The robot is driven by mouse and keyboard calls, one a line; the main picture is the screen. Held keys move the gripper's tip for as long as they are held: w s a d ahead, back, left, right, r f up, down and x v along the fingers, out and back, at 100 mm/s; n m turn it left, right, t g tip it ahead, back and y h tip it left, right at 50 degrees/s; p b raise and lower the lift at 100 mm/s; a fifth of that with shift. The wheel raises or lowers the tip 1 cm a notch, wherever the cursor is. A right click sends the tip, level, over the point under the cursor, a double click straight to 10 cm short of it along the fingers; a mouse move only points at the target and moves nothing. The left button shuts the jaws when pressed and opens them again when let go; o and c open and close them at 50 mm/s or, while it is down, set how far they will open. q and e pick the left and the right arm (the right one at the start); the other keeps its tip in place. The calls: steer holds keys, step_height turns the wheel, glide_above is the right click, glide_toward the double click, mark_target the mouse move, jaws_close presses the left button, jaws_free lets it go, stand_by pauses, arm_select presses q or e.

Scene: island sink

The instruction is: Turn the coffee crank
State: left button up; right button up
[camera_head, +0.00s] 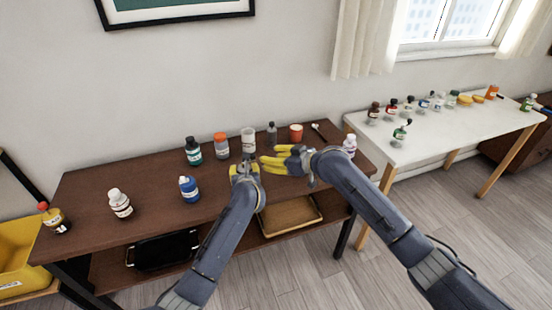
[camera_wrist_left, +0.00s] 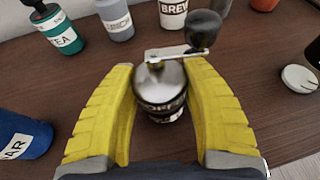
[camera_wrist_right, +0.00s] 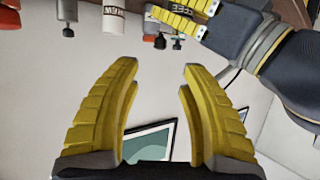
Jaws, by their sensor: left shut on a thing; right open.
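The coffee grinder (camera_wrist_left: 160,82) stands upright in the left wrist view, with a silver domed top and a dark, partly hidden label. Its crank arm (camera_wrist_left: 181,54) points right, ending in a dark round knob (camera_wrist_left: 204,28). My left gripper (camera_wrist_left: 159,68) is shut on the grinder's body, a finger on each side; in the head view it (camera_head: 245,172) is over the table, hiding most of the grinder. My right gripper (camera_head: 264,161) is open and empty, just right of the left one. Its parted fingers also show in the right wrist view (camera_wrist_right: 160,66), with nothing between them.
The brown table (camera_head: 95,180) holds a blue jar (camera_head: 189,189), a white bottle (camera_head: 119,204), a teal jar (camera_head: 193,152), a white BREW canister (camera_wrist_left: 173,13) and an orange cup (camera_head: 296,132). A white table (camera_head: 450,130) with several bottles stands right. The brown table's left middle has free room.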

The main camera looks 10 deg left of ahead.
steer(key=shift+s+d+r, duration=0.25)
steer(key=shift+s+d, duration=0.1)
steer(key=shift+d, duration=0.15)
steer(key=shift+c, duration=0.3)
